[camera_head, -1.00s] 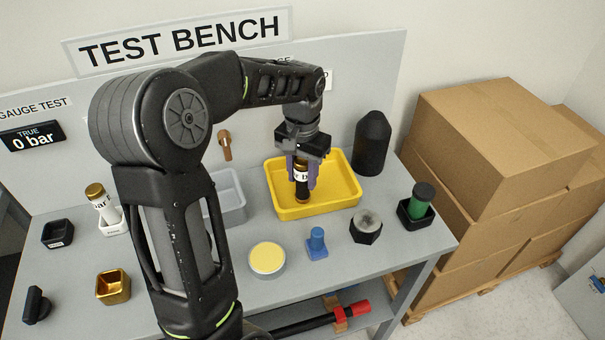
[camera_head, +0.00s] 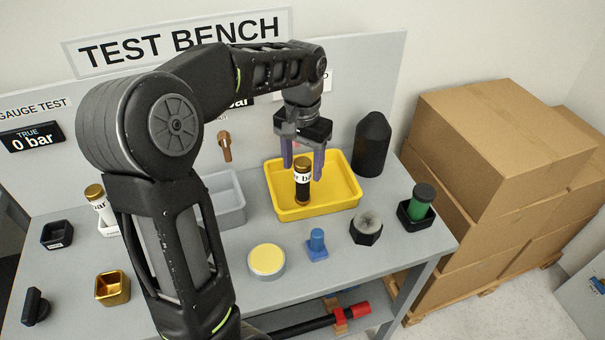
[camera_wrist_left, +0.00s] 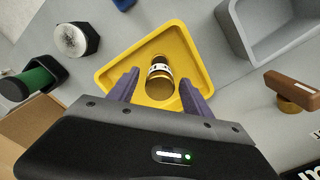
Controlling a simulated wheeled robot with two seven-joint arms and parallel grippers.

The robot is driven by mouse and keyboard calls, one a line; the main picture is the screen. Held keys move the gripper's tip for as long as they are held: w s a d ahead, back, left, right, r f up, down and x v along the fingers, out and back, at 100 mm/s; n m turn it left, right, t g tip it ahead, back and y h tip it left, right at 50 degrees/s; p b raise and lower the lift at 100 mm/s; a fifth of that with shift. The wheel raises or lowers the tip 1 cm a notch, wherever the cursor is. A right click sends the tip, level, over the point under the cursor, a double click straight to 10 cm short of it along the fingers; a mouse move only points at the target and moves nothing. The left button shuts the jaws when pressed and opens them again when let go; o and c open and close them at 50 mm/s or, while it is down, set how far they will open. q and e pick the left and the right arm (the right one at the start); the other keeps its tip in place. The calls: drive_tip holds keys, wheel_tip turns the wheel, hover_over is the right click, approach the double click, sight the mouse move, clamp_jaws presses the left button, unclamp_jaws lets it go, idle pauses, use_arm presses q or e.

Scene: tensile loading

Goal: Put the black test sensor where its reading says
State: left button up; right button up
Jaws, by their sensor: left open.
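The black test sensor (camera_head: 303,182), a black cylinder with a gold cap and a white label band, stands in the yellow tray (camera_head: 345,200). Its label is only partly readable. My left gripper (camera_head: 303,172) is open just above and behind the sensor, with its purple fingers apart. In the left wrist view the sensor (camera_wrist_left: 160,77) lies between and beyond the open fingertips, inside the yellow tray (camera_wrist_left: 118,72). The sensor stands free of the fingers. My right gripper is in neither view.
A grey tray (camera_head: 233,213) stands left of the yellow one. A white sensor (camera_head: 99,204), a black holder (camera_head: 57,234), a gold cup (camera_head: 112,288), a yellow-topped disc (camera_head: 267,259), a blue part (camera_head: 317,243), a hex nut (camera_head: 366,228) and a green cylinder (camera_head: 420,203) stand around. A black bottle (camera_head: 371,145) is behind.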

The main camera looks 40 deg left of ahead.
use_arm(q)
wheel_tip(320, 180, up, 8)
drive_tip(key=shift+r+p, duration=0.1)
drive_tip(key=shift+p, duration=0.45)
drive_tip(key=shift+d, duration=0.1)
idle(0.5)
